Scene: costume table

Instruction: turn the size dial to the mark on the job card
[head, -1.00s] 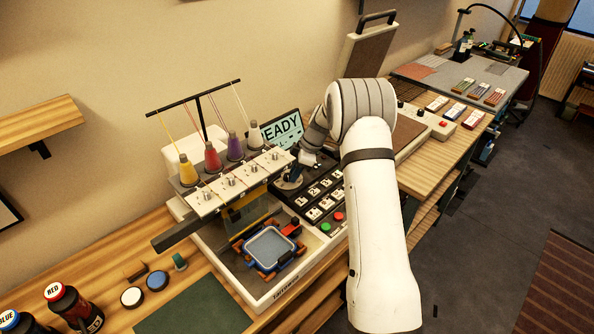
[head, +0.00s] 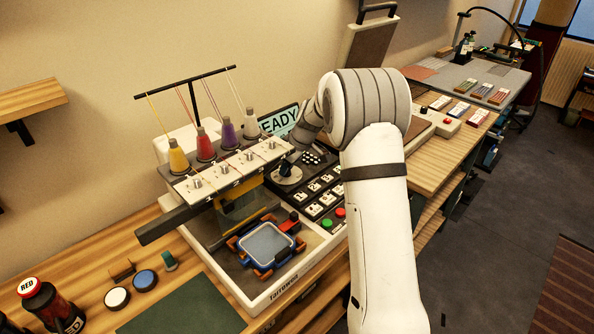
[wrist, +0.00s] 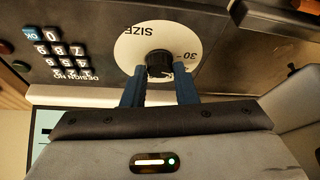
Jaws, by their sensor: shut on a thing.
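The size dial is a white disc (wrist: 133,50) with a black knob (wrist: 159,60) at its centre; in the wrist view it reads "SIZE" and "30", upside down. My gripper (wrist: 160,84) has its two blue fingers on either side of the knob, shut on it. In the head view the dial (head: 287,176) sits on the embroidery machine's dark panel, partly covered by my gripper (head: 288,163). The full scale and the knob's pointer are not readable. I cannot make out a job card in either view.
A keypad (wrist: 62,50) lies beside the dial. The machine's screen (head: 279,121) shows "EADY", partly hidden. Thread spools (head: 204,143) stand over a blue hoop (head: 266,246). Green and red buttons (head: 327,222) are close to my arm. Bottles and round pads stand at lower left.

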